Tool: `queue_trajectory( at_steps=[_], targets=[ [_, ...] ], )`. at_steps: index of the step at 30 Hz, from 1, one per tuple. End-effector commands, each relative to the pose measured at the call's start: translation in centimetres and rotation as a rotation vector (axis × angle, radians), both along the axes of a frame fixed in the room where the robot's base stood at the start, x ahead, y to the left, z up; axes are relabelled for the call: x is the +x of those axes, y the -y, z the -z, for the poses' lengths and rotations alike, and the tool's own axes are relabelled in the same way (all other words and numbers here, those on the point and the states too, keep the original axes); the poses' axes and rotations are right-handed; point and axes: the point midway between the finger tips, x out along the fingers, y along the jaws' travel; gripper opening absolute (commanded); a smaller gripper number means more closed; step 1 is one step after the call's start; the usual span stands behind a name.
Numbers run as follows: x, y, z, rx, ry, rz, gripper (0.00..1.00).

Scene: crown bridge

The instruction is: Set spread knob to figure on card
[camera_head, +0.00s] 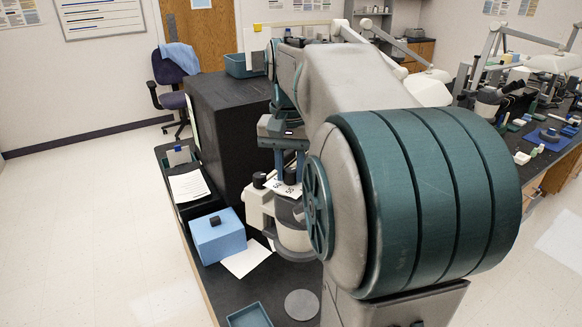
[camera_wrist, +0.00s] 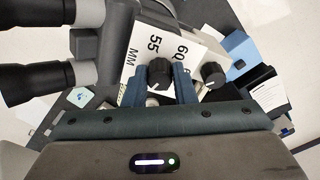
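A white plate with the figures 55 and 60 and the letters MM (camera_wrist: 133,62) lies behind a black knob (camera_wrist: 160,74) in the wrist view. A second black knob (camera_wrist: 213,73) stands to its right on the pale instrument head. My gripper (camera_wrist: 165,78) has one blue finger on each side of the first knob; a narrow gap seems to show at the right finger. In the head view my gripper (camera_head: 285,166) is over the pale instrument (camera_head: 292,234), and the plate is partly hidden by my arm. I cannot read a setting mark on the knob.
Black eyepieces (camera_wrist: 45,82) are close on the left in the wrist view. A blue box (camera_head: 218,238) with a dark knob-like top, a white sheet (camera_head: 246,259), a printed sheet (camera_head: 188,186) and a teal tray (camera_head: 249,316) share the dark bench. A black cabinet (camera_head: 232,130) stands behind.

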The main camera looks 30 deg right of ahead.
Motion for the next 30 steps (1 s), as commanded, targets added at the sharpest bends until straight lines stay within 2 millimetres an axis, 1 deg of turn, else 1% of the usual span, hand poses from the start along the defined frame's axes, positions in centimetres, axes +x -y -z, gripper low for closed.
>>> queue_trajectory(
  at_steps=[5, 14, 23, 24, 26, 30],
  targets=[
    [0.01, -0.01, -0.09, 0.000, -0.001, 0.020, 0.01],
    [0.07, -0.02, -0.11, -0.004, -0.008, 0.179, 0.01],
    [0.05, 0.02, -0.03, -0.005, -0.009, 0.192, 0.01],
    [0.05, 0.03, -0.03, -0.005, -0.009, 0.192, 0.30],
    [0.05, 0.02, -0.02, -0.005, -0.009, 0.191, 0.46],
    [0.05, 0.02, -0.02, -0.005, -0.009, 0.191, 0.46]
  ],
)
